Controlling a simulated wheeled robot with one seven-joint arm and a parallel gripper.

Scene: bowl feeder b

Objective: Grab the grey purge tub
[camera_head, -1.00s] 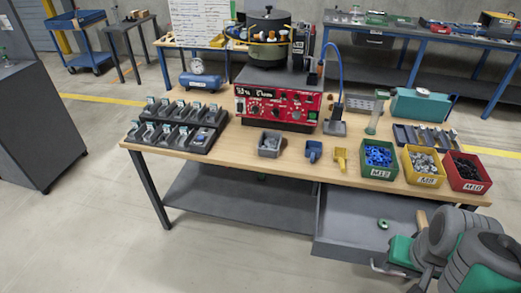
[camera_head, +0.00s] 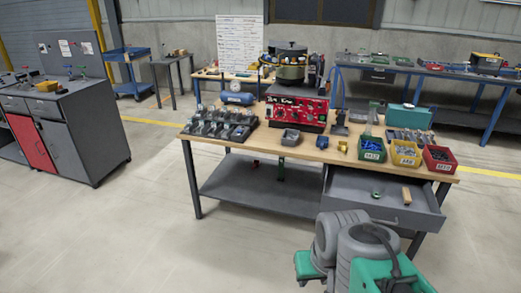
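The grey purge tub (camera_head: 291,137) is a small grey open-topped box. It stands on the wooden workbench (camera_head: 262,148), near the front edge, in front of the red control box. What is inside it is too small to make out. Grey and green links of my own arm show at the bottom right, in front of the bench. They are well short of the tub and apart from it. My gripper's fingers do not show.
A drawer (camera_head: 352,207) stands open at the bench's front right, holding a green ring and a wooden piece. Blue and yellow scoops are right of the tub, then green, yellow and red bins (camera_head: 439,160). A fixture rack (camera_head: 220,125) is left. Floor at front left is clear.

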